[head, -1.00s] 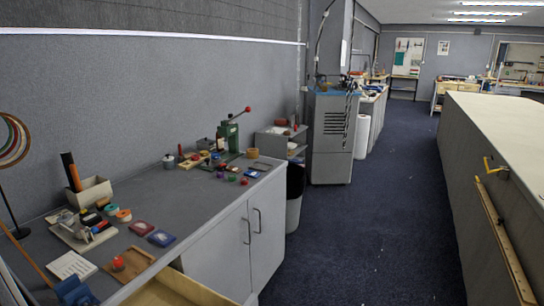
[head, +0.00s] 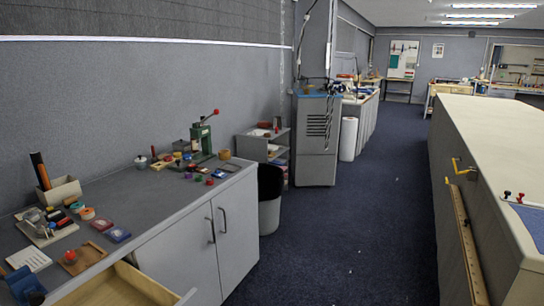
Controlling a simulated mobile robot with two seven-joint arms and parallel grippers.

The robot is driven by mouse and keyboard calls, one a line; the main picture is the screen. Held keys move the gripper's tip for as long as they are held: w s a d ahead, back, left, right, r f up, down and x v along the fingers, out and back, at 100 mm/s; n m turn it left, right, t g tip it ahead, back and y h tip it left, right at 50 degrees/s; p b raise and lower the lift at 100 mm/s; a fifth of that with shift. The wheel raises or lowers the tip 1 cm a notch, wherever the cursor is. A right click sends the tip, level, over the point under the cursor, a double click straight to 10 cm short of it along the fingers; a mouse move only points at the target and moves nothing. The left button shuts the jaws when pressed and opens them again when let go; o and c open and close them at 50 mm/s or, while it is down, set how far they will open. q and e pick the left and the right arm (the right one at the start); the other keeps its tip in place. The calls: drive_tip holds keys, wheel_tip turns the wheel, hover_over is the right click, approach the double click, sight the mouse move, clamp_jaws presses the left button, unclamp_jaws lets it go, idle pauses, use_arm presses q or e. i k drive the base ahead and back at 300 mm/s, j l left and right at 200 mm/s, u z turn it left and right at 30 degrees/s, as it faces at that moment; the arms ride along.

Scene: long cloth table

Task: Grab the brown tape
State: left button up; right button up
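A small tan-brown roll (head: 225,154), which looks like tape, sits at the far right end of the grey workbench (head: 150,195), beside the green press. An orange-topped roll (head: 87,213) lies further left on the bench among small items. Both are too small in the picture to tell for certain which is the brown tape. Neither of my grippers shows in the head view.
A green press (head: 202,140) stands at the bench's back. An open drawer (head: 120,287) juts from the bench front. A dark bin (head: 270,198) stands past the cabinet. The long cloth table (head: 500,150) is on the right. Blue carpet (head: 350,250) between them is clear.

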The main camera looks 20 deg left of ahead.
sight(224, 154)
drive_tip(key=i+l+z, duration=0.5)
drive_tip(key=z, duration=0.15)
drive_tip(key=i+j+u, duration=0.1)
drive_tip(key=i+u, duration=0.8)
drive_tip(key=u, duration=0.15)
drive_tip(key=i+u, duration=0.45)
drive_tip(key=i+l+u, duration=0.1)
drive_tip(key=i+u, duration=0.7)
drive_tip(key=i+l+u, duration=0.15)
drive_tip(key=u, duration=0.2)
drive_tip(key=i+l+u, duration=0.2)
drive_tip(key=u, duration=0.15)
drive_tip(key=i, duration=0.1)
